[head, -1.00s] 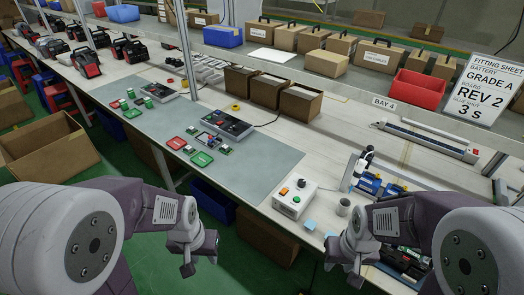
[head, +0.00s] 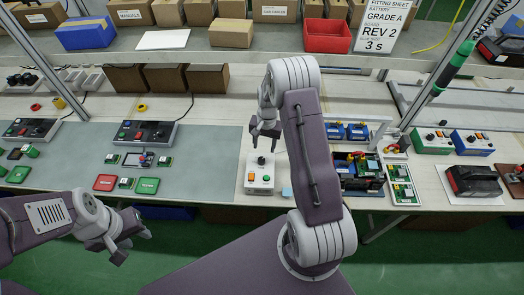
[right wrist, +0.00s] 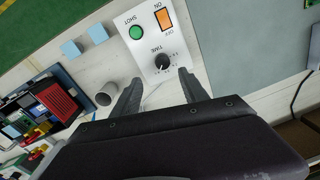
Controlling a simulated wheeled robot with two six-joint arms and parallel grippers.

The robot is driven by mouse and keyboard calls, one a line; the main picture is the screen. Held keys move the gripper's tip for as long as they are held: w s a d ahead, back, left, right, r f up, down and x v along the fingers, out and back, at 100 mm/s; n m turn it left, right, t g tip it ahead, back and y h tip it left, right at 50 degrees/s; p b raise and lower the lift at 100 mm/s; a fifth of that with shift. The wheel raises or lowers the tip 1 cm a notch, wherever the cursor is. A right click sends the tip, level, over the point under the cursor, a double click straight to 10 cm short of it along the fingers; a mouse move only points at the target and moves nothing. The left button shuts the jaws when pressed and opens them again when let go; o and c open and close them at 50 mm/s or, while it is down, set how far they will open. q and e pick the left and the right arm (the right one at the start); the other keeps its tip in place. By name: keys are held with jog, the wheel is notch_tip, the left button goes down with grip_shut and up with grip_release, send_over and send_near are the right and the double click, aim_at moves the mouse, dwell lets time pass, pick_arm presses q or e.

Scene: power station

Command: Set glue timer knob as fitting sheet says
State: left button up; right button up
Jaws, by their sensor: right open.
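The glue timer (head: 259,184) is a white box with an orange switch, a green button and a dark knob (head: 261,161). In the right wrist view the box (right wrist: 149,22) shows the words SHOT, ON, OFF and TIME. Its black knob (right wrist: 162,62) has a small scale; the setting is too small to read. My right gripper (head: 265,137) is open above the knob; in its wrist view the fingertips (right wrist: 160,78) lie either side of the knob, not closed on it. The fitting sheet (head: 372,28) reads grade A, board rev 2, 3 s. My left gripper (head: 130,247) is open and empty, lower left.
Cardboard boxes (head: 200,80) and a red bin (head: 327,36) are behind.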

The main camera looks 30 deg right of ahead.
aim_at(262, 159)
jog(key=shift+a+f, duration=0.15)
jog(key=shift+a, duration=0.05)
jog(key=f, duration=0.2)
jog(key=f+p, duration=0.1)
jog(key=f, duration=0.5)
jog(key=shift+w+a+f+p, duration=0.15)
jog(key=shift+w+p, duration=0.1)
jog(key=shift+p, duration=0.1)
jog(key=shift+a+f, duration=0.15)
jog(key=shift+f, duration=0.15)
jog(key=shift+c, duration=0.3)
grip_shut()
